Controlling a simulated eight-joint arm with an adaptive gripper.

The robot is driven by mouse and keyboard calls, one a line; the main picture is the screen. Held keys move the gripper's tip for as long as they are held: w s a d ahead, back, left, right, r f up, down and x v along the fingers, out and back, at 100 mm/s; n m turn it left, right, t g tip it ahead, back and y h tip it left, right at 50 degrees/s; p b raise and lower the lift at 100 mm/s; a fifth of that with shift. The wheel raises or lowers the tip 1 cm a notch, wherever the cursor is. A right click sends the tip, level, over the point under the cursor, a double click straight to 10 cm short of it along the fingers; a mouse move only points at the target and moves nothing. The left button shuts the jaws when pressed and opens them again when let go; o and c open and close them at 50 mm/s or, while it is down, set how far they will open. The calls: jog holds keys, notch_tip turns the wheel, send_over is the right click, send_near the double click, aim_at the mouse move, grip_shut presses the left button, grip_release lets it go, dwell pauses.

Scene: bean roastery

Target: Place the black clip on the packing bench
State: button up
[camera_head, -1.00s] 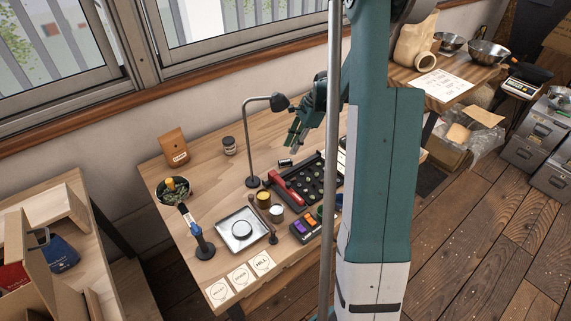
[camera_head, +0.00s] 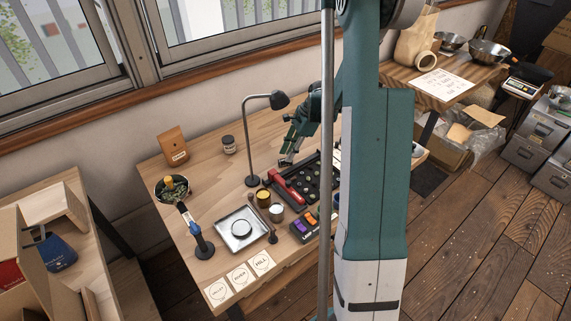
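My gripper (camera_head: 288,156) is low over the back of the main wooden table, behind the black tray. A small dark object, perhaps the black clip (camera_head: 284,163), shows at my fingertips. It is too small to identify surely, and I cannot tell whether the fingers are open or closed around it. No bench is labelled as the packing bench. A wooden bench (camera_head: 84,240) with an open cardboard box stands at the left, apart from the main table.
A desk lamp (camera_head: 249,150) stands just left of my gripper. The black tray (camera_head: 316,187) with a red part lies in front. A jar (camera_head: 229,145), brown bag (camera_head: 173,147) and square metal tray (camera_head: 239,232) stand further left. My column hides part of the table's right side.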

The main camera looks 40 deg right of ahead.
jog(key=shift+x, duration=1.3)
jog(key=c, duration=0.4)
jog(key=shift+c, duration=0.5)
jog(key=shift+r, duration=0.1)
notch_tip(320, 180, up, 10)
jog(key=p, duration=0.1)
jog(key=shift+p, duration=0.4)
